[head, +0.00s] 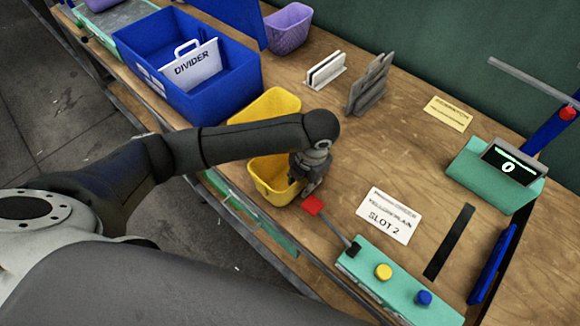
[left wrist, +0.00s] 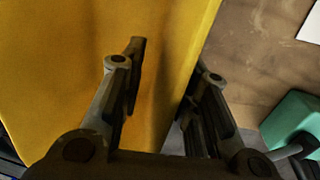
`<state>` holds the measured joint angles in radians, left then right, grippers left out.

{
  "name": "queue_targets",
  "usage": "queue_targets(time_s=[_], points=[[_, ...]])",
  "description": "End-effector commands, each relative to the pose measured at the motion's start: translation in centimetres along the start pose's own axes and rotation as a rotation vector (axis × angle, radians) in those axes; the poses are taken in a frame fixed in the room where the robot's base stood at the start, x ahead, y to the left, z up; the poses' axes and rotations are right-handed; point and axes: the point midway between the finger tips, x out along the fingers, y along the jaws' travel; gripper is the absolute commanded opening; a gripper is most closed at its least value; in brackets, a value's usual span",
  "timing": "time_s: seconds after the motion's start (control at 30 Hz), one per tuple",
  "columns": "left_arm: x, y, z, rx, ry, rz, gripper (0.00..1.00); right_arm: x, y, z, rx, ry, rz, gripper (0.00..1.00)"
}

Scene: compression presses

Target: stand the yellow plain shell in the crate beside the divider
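The yellow plain shell (head: 268,107) is on the table in the head view, with my left arm crossing in front of its middle. Its yellow surface (left wrist: 60,60) fills much of the left wrist view. My left gripper (head: 306,190) points down at the shell's near right edge. In the left wrist view its fingers (left wrist: 170,85) are apart, one over the yellow surface and one by its right edge; contact is unclear. The blue crate (head: 213,103) stands further left, with the white divider (head: 190,66) upright inside. My right gripper is not in view.
A purple bin (head: 289,28), white panels (head: 325,70) and grey panels (head: 369,84) stand at the back. A slot card (head: 389,215) lies right of my gripper, near a green button panel (head: 400,283). A green display box (head: 495,175) stands at right.

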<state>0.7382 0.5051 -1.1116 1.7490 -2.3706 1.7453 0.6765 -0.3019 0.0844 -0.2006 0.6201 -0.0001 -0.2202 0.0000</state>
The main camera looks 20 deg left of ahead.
Motion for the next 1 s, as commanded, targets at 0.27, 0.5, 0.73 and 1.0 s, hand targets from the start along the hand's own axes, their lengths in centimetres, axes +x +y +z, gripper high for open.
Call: queue_targets(time_s=[0.27, 0.5, 0.73, 1.0], points=[[2.0, -0.1, 0.0, 0.001, -0.001, -0.001, 0.29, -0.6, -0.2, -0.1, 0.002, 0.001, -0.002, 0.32], [2.0, -0.1, 0.0, 0.000, -0.001, -0.001, 0.18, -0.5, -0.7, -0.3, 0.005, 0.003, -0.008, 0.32], [2.0, -0.1, 0.0, 0.000, -0.001, -0.001, 0.00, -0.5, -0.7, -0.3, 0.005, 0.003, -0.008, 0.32], [2.0, 0.0, 0.0, 0.000, -0.001, -0.001, 0.00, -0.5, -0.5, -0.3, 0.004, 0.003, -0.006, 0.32]])
